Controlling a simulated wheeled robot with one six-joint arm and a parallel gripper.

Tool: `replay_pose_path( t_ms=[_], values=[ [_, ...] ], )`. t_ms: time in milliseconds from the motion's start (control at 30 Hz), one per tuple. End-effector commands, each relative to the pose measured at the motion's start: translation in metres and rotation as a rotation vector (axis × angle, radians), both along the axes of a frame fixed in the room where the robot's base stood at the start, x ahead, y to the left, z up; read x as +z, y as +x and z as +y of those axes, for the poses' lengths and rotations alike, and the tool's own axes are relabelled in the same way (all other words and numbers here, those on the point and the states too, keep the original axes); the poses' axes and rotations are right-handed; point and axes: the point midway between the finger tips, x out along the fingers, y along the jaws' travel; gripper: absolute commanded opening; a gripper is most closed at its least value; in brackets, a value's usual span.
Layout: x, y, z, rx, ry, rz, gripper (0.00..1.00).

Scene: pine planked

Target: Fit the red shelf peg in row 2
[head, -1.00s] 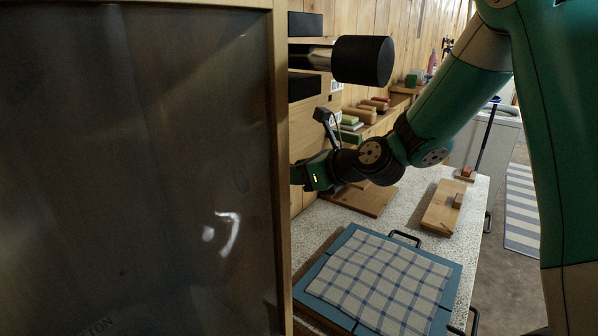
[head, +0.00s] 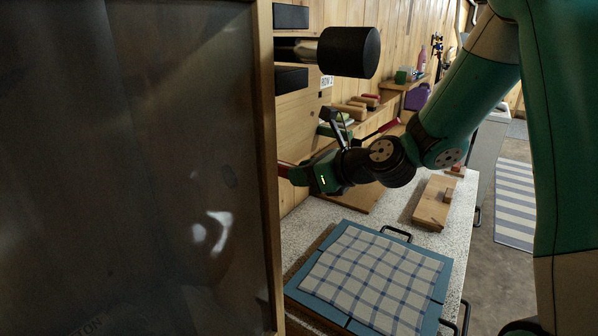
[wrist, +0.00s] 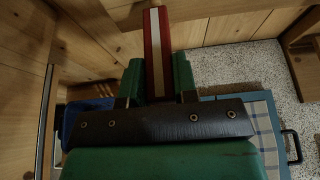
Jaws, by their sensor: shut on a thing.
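My gripper (wrist: 157,78) is shut on the red shelf peg (wrist: 155,40), a red bar with a pale stripe down its middle. In the wrist view the peg points away from the green fingers, its far end close to a wooden wall. In the head view my gripper (head: 300,176) is beside the edge of the tall cabinet, and a bit of red peg (head: 283,170) shows at its left. The peg's tip is hidden there by the cabinet edge. A white label (head: 327,82) on the wooden panel appears to read "ROW 2". I cannot see the row's hole.
The tall dark-panelled cabinet (head: 130,150) fills the left. A black cylinder (head: 348,52) juts out above my gripper. A blue tray (head: 425,290) with a checked cloth lies on the speckled counter (head: 310,214). A wooden board with blocks (head: 430,205) is farther right.

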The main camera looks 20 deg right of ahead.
Motion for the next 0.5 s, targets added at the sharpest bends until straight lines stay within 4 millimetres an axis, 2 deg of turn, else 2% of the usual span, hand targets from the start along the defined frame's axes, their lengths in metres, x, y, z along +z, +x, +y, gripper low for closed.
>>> replay_pose_path(
  t_ms=[500],
  values=[
    [0.0000, -0.0067, -0.0050, -0.001, 0.000, -0.001, 0.00]
  ],
)
